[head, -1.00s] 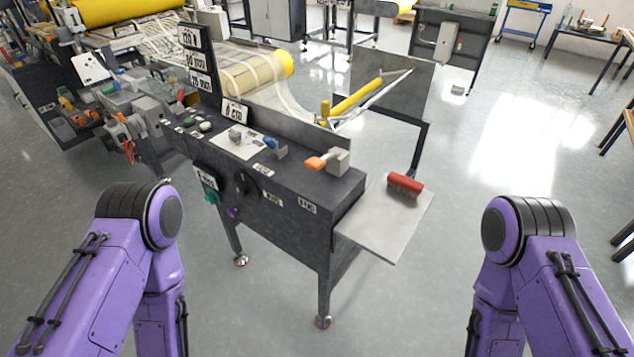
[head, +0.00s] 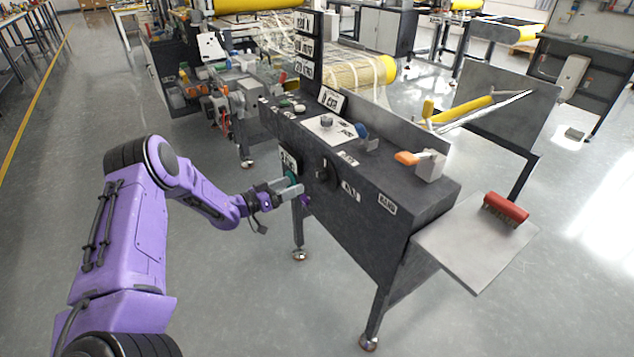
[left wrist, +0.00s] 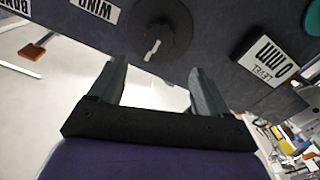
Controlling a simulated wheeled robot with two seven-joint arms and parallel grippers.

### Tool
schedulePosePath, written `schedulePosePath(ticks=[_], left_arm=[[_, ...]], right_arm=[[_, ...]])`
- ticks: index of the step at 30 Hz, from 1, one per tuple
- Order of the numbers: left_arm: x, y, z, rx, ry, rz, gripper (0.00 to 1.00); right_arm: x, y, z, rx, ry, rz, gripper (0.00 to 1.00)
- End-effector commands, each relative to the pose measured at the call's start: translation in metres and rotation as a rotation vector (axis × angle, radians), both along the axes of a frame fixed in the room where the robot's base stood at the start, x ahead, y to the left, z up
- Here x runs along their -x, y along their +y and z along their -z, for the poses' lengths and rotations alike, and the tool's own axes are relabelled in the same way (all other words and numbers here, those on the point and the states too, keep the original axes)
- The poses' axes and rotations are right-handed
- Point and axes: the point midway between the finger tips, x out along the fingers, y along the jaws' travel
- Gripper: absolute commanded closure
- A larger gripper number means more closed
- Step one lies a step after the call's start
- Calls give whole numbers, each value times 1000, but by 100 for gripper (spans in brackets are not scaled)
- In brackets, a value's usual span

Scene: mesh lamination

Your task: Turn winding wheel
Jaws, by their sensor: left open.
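The winding wheel (head: 327,172) is a dark round wheel on the front panel of the grey machine, beside a white label. In the left wrist view the wheel (left wrist: 162,28) is at the top middle, with a small light handle or slot on it and a "WIND" label (left wrist: 100,10) beside it. My left gripper (head: 296,188) is in front of the panel, just left of the wheel. In the left wrist view my left gripper (left wrist: 158,85) has its fingers apart with nothing between them, and the wheel lies just beyond the tips. My right gripper is out of view.
A teal knob (head: 291,178) is close to my left gripper, near a "LEVEL 0 mm" label (left wrist: 268,63). An orange-handled lever (head: 407,158) and blue knob (head: 361,131) are on top. A side shelf (head: 470,250) holds a red brush (head: 507,208). The floor in front is clear.

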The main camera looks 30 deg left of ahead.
Motion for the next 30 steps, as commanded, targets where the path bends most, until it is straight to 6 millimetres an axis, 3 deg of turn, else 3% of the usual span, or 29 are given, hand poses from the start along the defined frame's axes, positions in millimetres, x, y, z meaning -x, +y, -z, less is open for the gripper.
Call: schedulePosePath(ticks=[13,24,25,29,30], left_arm=[[-81,-35,0,-3,1,4,23],[-93,-40,-1,1,2,2,23],[-93,-40,0,1,2,2,26],[-93,-40,0,1,2,2,68],[-93,-40,0,1,2,2,74]], right_arm=[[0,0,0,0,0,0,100],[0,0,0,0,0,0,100],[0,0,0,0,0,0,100],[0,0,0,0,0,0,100],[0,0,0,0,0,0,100]])
